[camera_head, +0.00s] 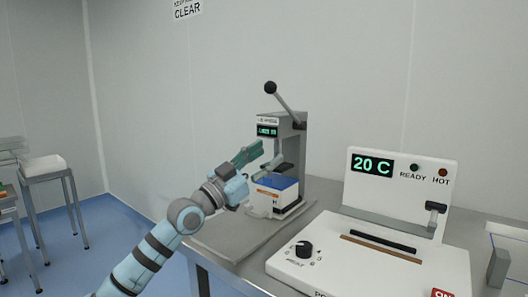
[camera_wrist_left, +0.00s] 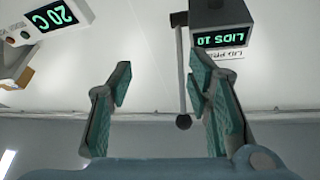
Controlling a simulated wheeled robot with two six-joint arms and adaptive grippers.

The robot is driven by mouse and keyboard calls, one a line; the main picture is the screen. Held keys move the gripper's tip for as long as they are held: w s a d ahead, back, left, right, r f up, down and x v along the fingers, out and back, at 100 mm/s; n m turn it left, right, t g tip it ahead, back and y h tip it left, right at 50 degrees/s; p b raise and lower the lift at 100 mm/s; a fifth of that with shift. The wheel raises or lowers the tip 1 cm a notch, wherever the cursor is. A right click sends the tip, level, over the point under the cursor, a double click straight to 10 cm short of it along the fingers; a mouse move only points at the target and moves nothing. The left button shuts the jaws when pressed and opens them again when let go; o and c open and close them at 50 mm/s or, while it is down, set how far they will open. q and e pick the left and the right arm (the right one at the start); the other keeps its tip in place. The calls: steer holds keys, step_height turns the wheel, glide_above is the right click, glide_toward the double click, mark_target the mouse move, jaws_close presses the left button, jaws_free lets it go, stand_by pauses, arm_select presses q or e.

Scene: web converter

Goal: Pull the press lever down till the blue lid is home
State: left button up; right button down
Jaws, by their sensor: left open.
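The grey press (camera_head: 292,142) stands on the bench, its small screen lit green. Its lever (camera_head: 286,104) slants up and left to a black ball knob (camera_head: 270,87), so it is raised. The blue lid (camera_head: 277,181) sits on a white and orange box (camera_head: 270,200) under the press; whether it is fully seated I cannot tell. My left gripper (camera_head: 269,155) is open and empty, in front of the press and below the knob. In the left wrist view the lever (camera_wrist_left: 181,70) and knob (camera_wrist_left: 183,122) appear between the open fingers (camera_wrist_left: 160,68), nearer the right one; contact is not visible.
A white heat sealer (camera_head: 375,250) showing 20 C stands on the bench to the right of the press. A grey mat (camera_head: 225,236) lies at the bench's left end. The wall is close behind the press.

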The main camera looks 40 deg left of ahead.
arm_select(q)
step_height(320, 180, up, 10)
steer(key=shift+f, duration=0.25)
steer(key=shift+w, duration=0.1)
